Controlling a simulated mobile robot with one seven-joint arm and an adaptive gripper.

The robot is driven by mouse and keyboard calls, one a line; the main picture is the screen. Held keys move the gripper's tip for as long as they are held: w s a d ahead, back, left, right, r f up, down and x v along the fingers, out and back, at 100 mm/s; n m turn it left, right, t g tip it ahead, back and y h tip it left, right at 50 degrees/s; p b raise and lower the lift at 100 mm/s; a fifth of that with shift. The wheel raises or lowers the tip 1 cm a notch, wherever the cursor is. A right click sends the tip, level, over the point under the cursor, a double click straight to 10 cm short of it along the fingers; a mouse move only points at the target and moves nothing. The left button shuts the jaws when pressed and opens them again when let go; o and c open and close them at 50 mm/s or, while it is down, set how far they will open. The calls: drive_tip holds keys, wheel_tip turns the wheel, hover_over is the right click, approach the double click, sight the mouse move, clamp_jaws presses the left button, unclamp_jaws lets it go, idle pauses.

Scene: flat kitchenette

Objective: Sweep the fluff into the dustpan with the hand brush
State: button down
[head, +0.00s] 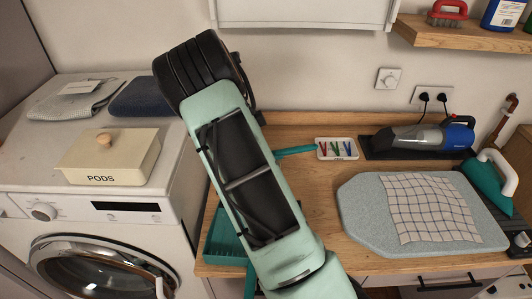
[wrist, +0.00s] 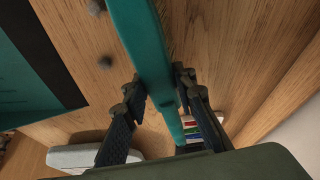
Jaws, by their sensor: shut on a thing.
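The teal hand brush (wrist: 145,45) runs between the two dark fingers of my gripper (wrist: 157,88) in the wrist view, and the fingers are shut on it. In the head view part of the teal brush (head: 295,151) shows to the right of my arm; my gripper is hidden there. The teal dustpan (head: 222,240) lies at the left end of the wooden worktop, partly behind my arm. It also shows at the upper left of the wrist view (wrist: 35,55).
A small white tray with coloured pegs (head: 337,149) stands beside the brush end. Right of it are a handheld vacuum (head: 425,138), an ironing board (head: 365,215) with a checked cloth (head: 430,208) and an iron (head: 490,180). A washing machine (head: 90,215) carries a PODS box (head: 108,160).

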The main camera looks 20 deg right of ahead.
drive_tip(key=shift+s+a+b, duration=0.15)
drive_tip(key=shift+s+a, duration=0.6)
drive_tip(key=shift+s, duration=0.75)
drive_tip(key=shift+s+a+b, duration=0.15)
drive_tip(key=shift+s+a, duration=0.6)
drive_tip(key=shift+s, duration=0.8)
drive_tip(key=shift+s+a+b, duration=0.15)
drive_tip(key=shift+s+a, duration=0.6)
drive_tip(key=shift+s, duration=0.75)
drive_tip(key=shift+s, duration=0.15)
drive_tip(key=shift+s+a+r+p, duration=0.1)
drive_tip(key=shift+s+a+p, duration=0.55)
drive_tip(key=shift+s, duration=0.8)
drive_tip(key=shift+s+a+r+p, duration=0.15)
drive_tip(key=shift+s+a+p, duration=0.15)
drive_tip(key=shift+s+a, duration=0.85)
drive_tip(key=shift+s+a+r+p, duration=0.1)
drive_tip(key=shift+s+a+p, duration=0.4)
drive_tip(key=shift+s, duration=1.25)
wheel_tip(320, 180, up, 8)
drive_tip(key=p, duration=0.4)
drive_tip(key=shift+p, duration=0.35)
drive_tip(key=shift+w, duration=0.1)
